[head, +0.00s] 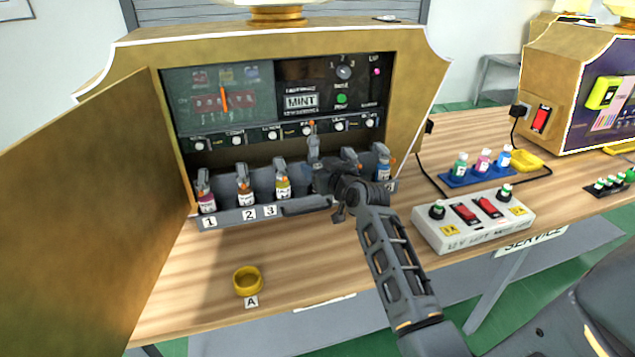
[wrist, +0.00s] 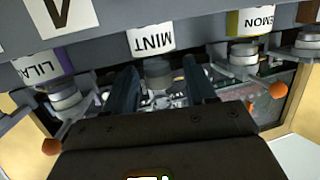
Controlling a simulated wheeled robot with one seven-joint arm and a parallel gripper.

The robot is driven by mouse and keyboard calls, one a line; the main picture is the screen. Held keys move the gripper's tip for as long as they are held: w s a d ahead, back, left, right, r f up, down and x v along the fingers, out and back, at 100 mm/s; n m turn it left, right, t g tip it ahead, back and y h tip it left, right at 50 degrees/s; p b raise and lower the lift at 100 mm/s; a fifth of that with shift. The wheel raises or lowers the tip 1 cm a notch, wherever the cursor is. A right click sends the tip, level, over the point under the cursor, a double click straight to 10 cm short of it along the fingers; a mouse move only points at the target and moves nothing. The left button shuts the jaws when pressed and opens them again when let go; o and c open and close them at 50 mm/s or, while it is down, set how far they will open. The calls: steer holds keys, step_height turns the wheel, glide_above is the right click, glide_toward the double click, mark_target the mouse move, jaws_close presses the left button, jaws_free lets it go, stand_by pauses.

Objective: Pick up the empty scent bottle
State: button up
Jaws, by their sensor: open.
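The bottle labelled MINT (wrist: 151,40) shows upside down in the wrist view, hanging below the picture's grey shelf edge. Its grey neck (wrist: 158,72) lies between my two dark fingers. My gripper (head: 324,180) is open and reaches into the cabinet in the head view, where it hides most of that bottle. I cannot tell whether the fingers touch it, and its liquid level is not clear. Neighbouring bottles are lemon (wrist: 250,25) on the right and lilac (wrist: 45,70) on the left in the wrist view.
The gold cabinet's door (head: 80,200) stands open at left. Filled bottles (head: 206,195) sit in the grey rack (head: 232,224). A yellow ring-shaped holder (head: 248,282) marked A is on the table. A switch box (head: 470,222) stands right of my arm. The front-left table is mostly clear.

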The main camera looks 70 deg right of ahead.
steer(key=shift+w+d, duration=0.15)
jaws_close()
stand_by(0.4)
